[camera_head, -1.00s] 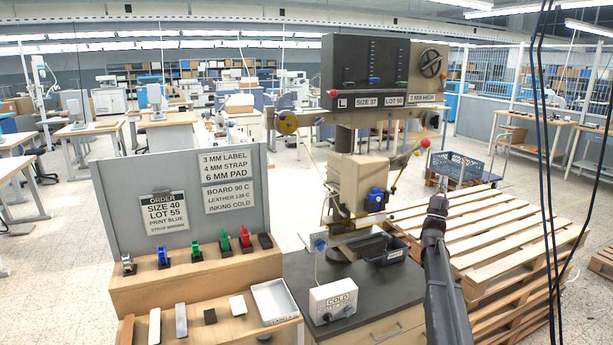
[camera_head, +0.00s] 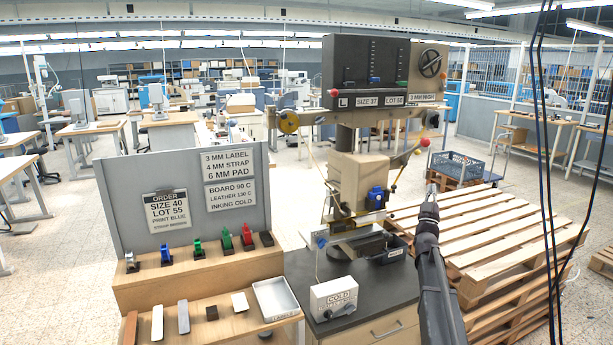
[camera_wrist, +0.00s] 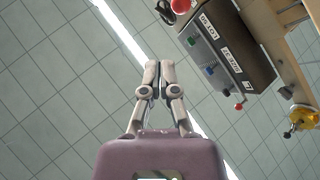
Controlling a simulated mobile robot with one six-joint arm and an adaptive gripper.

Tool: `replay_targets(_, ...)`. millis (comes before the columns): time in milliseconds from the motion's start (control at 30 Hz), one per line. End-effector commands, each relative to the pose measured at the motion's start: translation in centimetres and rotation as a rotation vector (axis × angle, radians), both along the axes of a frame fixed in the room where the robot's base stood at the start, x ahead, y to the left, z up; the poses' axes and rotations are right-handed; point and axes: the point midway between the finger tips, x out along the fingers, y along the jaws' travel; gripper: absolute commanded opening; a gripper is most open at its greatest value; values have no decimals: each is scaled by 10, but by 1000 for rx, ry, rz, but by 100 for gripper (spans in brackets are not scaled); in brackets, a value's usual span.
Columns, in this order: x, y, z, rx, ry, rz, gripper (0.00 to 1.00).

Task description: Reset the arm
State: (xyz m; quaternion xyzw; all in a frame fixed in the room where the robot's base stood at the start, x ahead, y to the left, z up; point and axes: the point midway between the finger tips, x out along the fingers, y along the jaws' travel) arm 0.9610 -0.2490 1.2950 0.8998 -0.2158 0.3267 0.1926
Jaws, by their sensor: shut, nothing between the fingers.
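My gripper (camera_head: 430,192) is raised in front of the wooden pallets, to the right of the stamping press (camera_head: 357,183). It points upward and holds nothing. In the wrist view my gripper (camera_wrist: 159,66) has its fingertips together with the ceiling behind them. The press head with its dark panel (camera_wrist: 226,45) shows tilted at the upper right of that view, apart from the fingers.
Stacked pallets (camera_head: 505,228) lie right of the press, with a blue crate (camera_head: 458,167) behind. A grey sign board (camera_head: 125,200) stands over a wooden shelf (camera_head: 140,294) with coloured handles. A COLD control box (camera_head: 333,298) sits on the press bench. Cables hang at right.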

Motion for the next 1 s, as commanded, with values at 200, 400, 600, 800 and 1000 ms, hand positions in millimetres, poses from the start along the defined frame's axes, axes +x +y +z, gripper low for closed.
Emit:
replay_targets(200, -5, 32, -34, 77, 213, 78, 0)
replay_targets(400, -15, 66, -77, 162, 449, 149, 0)
replay_targets(600, -37, 100, -123, 246, 685, 205, 0)
replay_targets(800, -72, 132, -169, 332, 924, 240, 0)
replay_targets(1000, -120, 163, -212, 415, 1164, 256, 0)
